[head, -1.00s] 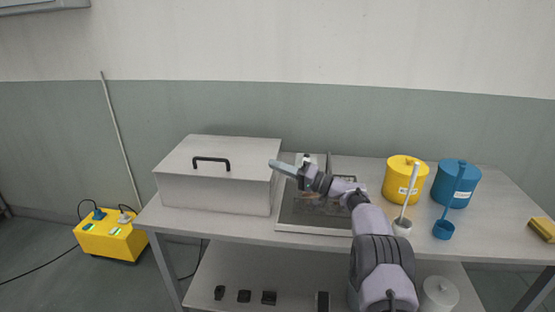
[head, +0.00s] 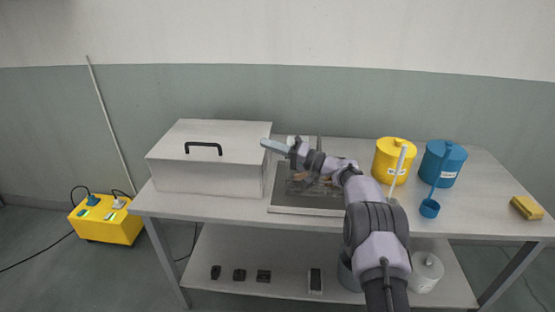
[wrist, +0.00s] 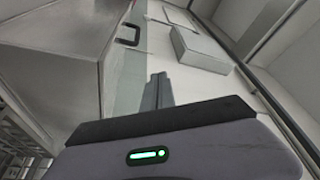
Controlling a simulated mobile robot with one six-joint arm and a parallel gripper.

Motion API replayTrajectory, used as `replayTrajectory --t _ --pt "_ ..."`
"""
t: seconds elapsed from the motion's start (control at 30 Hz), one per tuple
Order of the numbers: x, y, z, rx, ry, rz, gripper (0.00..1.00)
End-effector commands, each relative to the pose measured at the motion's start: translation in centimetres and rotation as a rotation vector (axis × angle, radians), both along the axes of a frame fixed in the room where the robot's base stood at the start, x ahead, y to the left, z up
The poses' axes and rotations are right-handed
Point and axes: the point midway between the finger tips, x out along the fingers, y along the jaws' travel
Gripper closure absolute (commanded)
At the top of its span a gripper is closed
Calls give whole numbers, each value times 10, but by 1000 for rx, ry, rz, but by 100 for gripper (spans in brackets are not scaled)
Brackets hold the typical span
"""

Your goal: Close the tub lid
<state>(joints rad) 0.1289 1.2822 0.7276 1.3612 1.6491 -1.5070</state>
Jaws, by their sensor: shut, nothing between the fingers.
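The tub (head: 205,180) is a pale grey metal box at the left of the table. Its lid (head: 230,135) lies flat on top, with no gap visible, and has a black handle (head: 203,148). The tub wall (wrist: 50,70) and the handle (wrist: 128,34) also show in the wrist view. My gripper (head: 266,144) is by the lid's right edge, pointing left. In the head view it overlaps that edge, and I cannot tell whether it touches. In the wrist view its fingers (wrist: 157,88) are together and empty.
A metal basin (head: 300,209) lies right of the tub, partly behind my arm. A yellow canister (head: 386,165) and a blue canister (head: 446,165) stand further right, with a blue scoop (head: 430,208) and a yellow sponge (head: 526,208). A yellow box (head: 108,222) sits on the floor.

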Motion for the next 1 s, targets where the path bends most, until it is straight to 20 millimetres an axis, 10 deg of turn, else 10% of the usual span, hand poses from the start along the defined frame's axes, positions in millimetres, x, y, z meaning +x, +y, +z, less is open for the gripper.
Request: replayTrajectory --t 0.73,0.9,1.0 --pt "-164 -14 30 -36 39 57 100" --pt "-284 30 81 -374 339 277 100" --pt "-368 24 86 -652 529 241 100"
